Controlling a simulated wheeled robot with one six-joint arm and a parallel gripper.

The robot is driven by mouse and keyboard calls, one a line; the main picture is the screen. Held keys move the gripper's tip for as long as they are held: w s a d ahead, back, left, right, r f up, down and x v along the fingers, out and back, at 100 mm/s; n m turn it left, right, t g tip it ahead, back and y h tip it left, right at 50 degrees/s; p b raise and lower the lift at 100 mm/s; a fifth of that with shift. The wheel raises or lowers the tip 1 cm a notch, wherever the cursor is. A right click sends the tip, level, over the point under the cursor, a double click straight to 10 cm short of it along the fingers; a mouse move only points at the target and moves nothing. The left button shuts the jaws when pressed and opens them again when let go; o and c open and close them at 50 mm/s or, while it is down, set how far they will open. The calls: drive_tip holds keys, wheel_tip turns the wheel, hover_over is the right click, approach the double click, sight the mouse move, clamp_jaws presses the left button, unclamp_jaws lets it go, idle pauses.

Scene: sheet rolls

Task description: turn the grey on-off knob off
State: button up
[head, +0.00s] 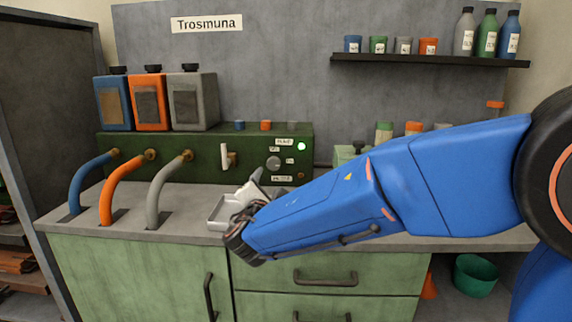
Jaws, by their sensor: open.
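A round grey knob (273,163) sits on the front of the dark green control box (210,163), right of its middle. Small white labels are beside it, too small to read surely. A green light (301,146) glows at the box's upper right. My gripper (254,181) is in front of the box, below and slightly left of the knob. Its grey fingers point up toward the box. It is open, appears empty and looks apart from the knob. My blue arm reaches in from the right and hides part of the counter.
Blue, orange and grey hoses (165,190) rise at left. Tanks (148,103) stand behind them. A shelf (430,61) of bottles and cups hangs above.

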sight(273, 165)
drive_tip(key=w, duration=1.7)
drive_tip(key=shift+d, duration=0.3)
drive_tip(key=c, duration=1.1)
